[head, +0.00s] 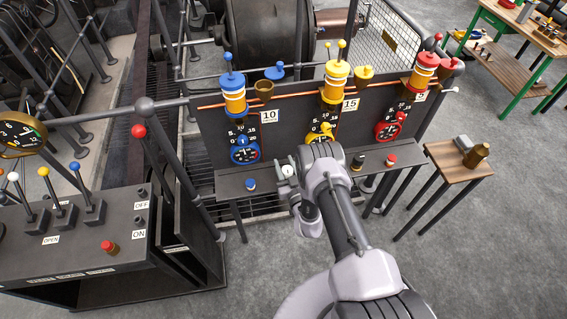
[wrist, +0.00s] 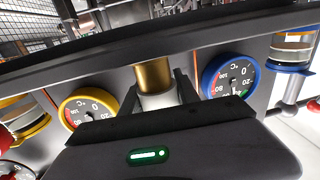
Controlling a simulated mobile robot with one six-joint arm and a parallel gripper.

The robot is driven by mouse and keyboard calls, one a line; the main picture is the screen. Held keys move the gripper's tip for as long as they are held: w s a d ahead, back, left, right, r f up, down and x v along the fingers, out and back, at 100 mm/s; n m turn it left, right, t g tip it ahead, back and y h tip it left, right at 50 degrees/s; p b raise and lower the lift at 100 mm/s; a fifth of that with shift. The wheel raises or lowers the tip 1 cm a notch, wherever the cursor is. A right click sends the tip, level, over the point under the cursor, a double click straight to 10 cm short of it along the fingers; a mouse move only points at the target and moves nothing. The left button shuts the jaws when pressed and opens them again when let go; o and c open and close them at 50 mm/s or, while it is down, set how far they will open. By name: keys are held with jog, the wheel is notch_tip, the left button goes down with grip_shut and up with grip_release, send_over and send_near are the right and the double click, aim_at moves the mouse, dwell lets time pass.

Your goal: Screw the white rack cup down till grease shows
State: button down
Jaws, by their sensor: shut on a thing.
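The white rack cup (head: 287,170) stands at the front shelf of the dark rack, between the blue cup and the dark green cup. In the wrist view it shows as a brass body (wrist: 153,74) with a white part (wrist: 160,101) between my fingers. My gripper (wrist: 158,93) is shut on the white part, one finger on each side. In the head view my gripper (head: 289,180) and arm reach the cup from the front right and cover part of it. No grease can be made out on it.
The blue cup (head: 251,184), dark green cup (head: 358,161) and red cup (head: 390,160) stand along the shelf. Blue (head: 245,150), yellow (head: 321,134) and red (head: 388,126) gauges are behind. A lever console (head: 70,275) stands left, a small wooden table (head: 452,166) right.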

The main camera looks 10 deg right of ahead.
aim_at(291, 167)
jog(key=m+h, duration=0.1)
jog(key=m+h+p, duration=0.1)
jog(key=h, duration=0.1)
jog(key=m+h, duration=0.1)
jog(key=h, duration=0.1)
jog(key=shift+d, duration=0.35)
jog(key=m+h, duration=0.1)
jog(key=h, duration=0.1)
jog(key=m+g+h, duration=0.1)
jog(key=m+h, duration=0.1)
jog(key=shift+s+d+f+g+b, duration=0.1)
jog(key=shift+d+g+b, duration=0.2)
jog(key=shift+d, duration=0.1)
jog(key=m+g+h+b, duration=0.2)
jog(key=h, duration=0.1)
jog(key=m+h+b, duration=0.1)
jog(key=shift+s+d+f+g+h, duration=0.2)
jog(key=shift+s+d+g+h, duration=0.1)
jog(key=shift+d+g, duration=0.1)
jog(key=m+g+h+b, duration=0.2)
jog(key=m+g+b, duration=0.1)
jog(key=b, duration=0.1)
jog(key=shift+s+d+r+h, duration=0.2)
jog(key=shift+s+d+h, duration=0.1)
jog(key=shift+h, duration=0.1)
jog(key=shift+r, duration=0.1)
jog(key=c, duration=0.9)
grip_release()
jog(key=shift+r, duration=0.1)
